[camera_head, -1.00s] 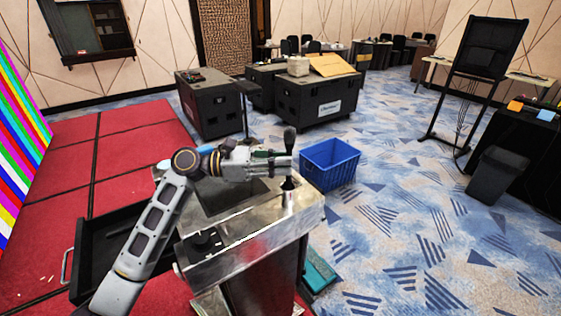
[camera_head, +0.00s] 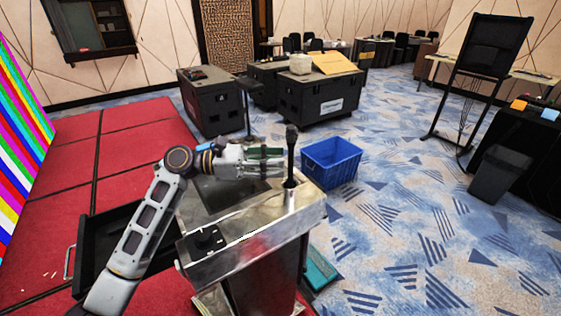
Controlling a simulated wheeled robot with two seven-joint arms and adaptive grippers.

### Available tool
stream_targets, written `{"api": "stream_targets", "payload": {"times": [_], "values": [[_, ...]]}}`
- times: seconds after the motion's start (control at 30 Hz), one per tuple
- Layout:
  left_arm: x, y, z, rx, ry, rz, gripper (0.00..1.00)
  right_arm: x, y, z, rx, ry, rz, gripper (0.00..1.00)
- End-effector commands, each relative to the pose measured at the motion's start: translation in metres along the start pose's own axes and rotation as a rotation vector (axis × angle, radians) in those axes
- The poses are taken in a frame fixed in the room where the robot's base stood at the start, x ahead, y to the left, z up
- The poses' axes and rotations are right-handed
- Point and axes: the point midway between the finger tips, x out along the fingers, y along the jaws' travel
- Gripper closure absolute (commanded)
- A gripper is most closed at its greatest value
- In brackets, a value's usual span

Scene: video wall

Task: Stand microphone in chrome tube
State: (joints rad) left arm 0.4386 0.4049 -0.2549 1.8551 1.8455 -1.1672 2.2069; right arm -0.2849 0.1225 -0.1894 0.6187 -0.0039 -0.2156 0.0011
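The black microphone (camera_head: 291,152) stands upright at the right part of the metal lectern top (camera_head: 262,214). Its lower end meets a small dark base (camera_head: 290,183) there. I cannot make out a separate chrome tube at this size. My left gripper (camera_head: 284,162) is level with the microphone's shaft, just to its left. My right gripper is not in view.
A blue crate (camera_head: 331,165) stands on the carpet right of the lectern. A dark open drawer (camera_head: 107,243) juts out on the left. Black cases (camera_head: 318,99) stand behind. A dark bin (camera_head: 498,176) is at the right, with open carpet between.

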Motion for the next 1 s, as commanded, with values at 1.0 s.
{"api": "stream_targets", "payload": {"times": [1.0], "values": [[-0.097, 0.000, 0.000, 0.001, 0.000, 0.000, 0.62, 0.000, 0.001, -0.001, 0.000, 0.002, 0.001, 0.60]]}}
